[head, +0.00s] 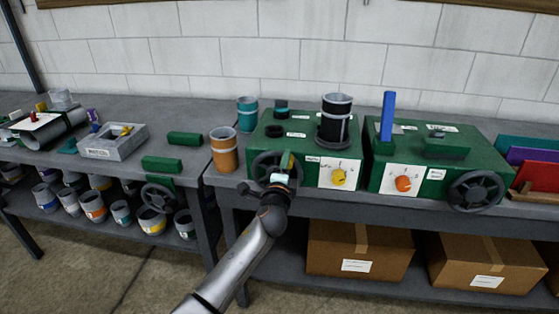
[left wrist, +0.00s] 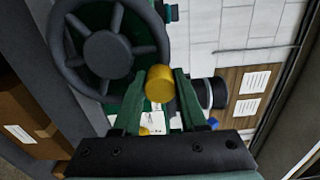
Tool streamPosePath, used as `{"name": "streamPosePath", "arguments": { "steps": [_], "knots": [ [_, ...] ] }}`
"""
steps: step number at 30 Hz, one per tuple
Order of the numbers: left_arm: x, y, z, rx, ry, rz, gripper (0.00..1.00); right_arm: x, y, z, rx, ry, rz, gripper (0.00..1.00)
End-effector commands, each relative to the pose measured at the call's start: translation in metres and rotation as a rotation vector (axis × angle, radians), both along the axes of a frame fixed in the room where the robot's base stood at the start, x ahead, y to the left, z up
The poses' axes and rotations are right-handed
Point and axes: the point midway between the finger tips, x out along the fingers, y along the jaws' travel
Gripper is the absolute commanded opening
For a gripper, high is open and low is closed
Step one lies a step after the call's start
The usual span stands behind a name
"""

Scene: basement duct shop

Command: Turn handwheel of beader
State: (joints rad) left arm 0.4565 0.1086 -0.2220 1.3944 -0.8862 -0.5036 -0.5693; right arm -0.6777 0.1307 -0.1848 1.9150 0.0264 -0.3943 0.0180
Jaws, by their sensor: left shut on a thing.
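Two green bench machines stand side by side; their labels are too small to read. The left machine (head: 300,120) has a black cylinder on top, a yellow knob and a dark spoked handwheel (head: 264,166) on its front. My left gripper (head: 286,162) is at this wheel and partly covers it. In the left wrist view the handwheel (left wrist: 107,50) fills the upper left. A yellow cylindrical handle (left wrist: 159,80) sits between the tips of my left gripper (left wrist: 158,88), which is shut on it. My right gripper is out of view.
The right machine (head: 425,150) has its own handwheel (head: 475,190), an orange knob and a blue post. An orange can (head: 224,150) stands close left of the left machine. Green blocks and a grey tray (head: 112,142) lie on the left bench. Cardboard boxes (head: 358,250) sit below.

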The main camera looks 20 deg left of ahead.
Motion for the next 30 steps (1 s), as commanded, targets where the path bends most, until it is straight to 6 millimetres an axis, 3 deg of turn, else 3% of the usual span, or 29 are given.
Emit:
{"name": "streamPosePath", "arguments": {
  "steps": [18, 30],
  "knots": [
    [0.008, -0.027, -0.023, 0.575, 0.129, -0.001, 0.00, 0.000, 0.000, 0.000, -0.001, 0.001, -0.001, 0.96],
    [0.010, -0.034, -0.044, 0.893, 0.206, 0.002, 0.00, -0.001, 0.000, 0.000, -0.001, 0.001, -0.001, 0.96]
  ]
}}
